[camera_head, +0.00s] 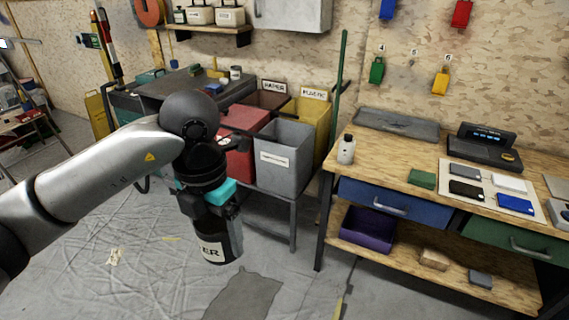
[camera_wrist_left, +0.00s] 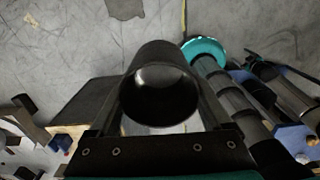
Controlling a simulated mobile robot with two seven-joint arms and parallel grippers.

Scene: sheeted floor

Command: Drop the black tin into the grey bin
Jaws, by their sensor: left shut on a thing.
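The black tin (camera_head: 222,250) hangs in my left gripper (camera_head: 218,208), with a white label ending in "ER" facing the head camera. The left gripper is shut on it, above the floor. In the left wrist view the black tin (camera_wrist_left: 160,62) sits between the two fingers, its round end facing the camera. The grey bin (camera_head: 285,158) stands behind and to the right of the gripper in the head view, with a white label on its front and an open top. The tin is apart from the bin. My right gripper is not in view.
A red bin (camera_head: 238,155) and a yellow bin (camera_head: 316,116) stand beside the grey bin. A workbench (camera_head: 462,205) with a white bottle (camera_head: 346,150) is at the right. Sheeted floor (camera_head: 130,250) is mostly clear in front.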

